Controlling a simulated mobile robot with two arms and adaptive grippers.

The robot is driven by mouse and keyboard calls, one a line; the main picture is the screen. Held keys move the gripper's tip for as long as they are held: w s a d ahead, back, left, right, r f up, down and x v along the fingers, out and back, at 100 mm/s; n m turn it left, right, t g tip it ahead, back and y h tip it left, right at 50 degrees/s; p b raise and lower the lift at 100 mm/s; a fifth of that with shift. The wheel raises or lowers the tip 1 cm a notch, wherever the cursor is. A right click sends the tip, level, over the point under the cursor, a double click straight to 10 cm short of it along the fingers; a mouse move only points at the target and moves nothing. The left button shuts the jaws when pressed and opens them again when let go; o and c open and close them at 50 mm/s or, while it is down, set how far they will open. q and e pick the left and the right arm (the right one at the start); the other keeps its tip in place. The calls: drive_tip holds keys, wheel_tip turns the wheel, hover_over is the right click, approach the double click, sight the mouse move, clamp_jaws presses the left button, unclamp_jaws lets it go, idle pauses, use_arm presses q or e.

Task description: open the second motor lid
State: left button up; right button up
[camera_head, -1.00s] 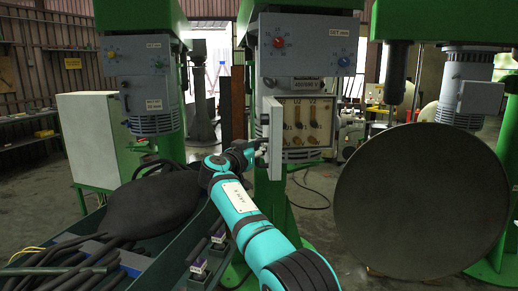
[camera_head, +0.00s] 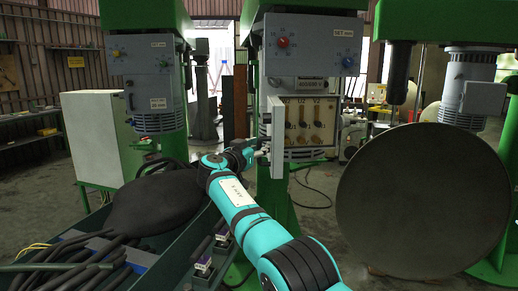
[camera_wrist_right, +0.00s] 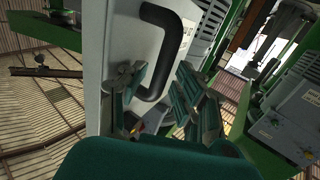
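The second motor's grey box (camera_head: 310,75) is in the middle of the head view. Its lid (camera_head: 277,140) stands swung out on the left side, seen nearly edge-on. The terminal panel (camera_head: 309,122) behind it is exposed. My right gripper (camera_head: 258,151) is at the lid's left face, its fingers small and partly hidden. In the right wrist view, the lid's black bent handle (camera_wrist_right: 157,50) is on the grey lid face. The two fingers of my right gripper (camera_wrist_right: 163,100) are spread apart, with the handle's lower end between them; contact cannot be told. My left gripper is not in view.
A first motor (camera_head: 150,75) hangs at left, and a large grey disc (camera_head: 420,200) fills the right. A green trough (camera_head: 190,255) with black cables and a dark rounded bag-like shape (camera_head: 155,200) lie at lower left. A pale cabinet (camera_head: 92,135) stands behind.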

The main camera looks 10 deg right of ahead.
drive_tip(key=shift+o, duration=0.2)
drive_tip(key=shift+w+d, duration=0.15)
drive_tip(key=shift+d, duration=0.2)
drive_tip(key=shift+s+a, duration=0.3)
drive_tip(key=shift+a, duration=0.05)
drive_tip(key=v, duration=0.6)
drive_tip(key=shift+s+a, duration=0.2)
drive_tip(key=shift+s, duration=0.05)
drive_tip(key=shift+f, duration=0.1)
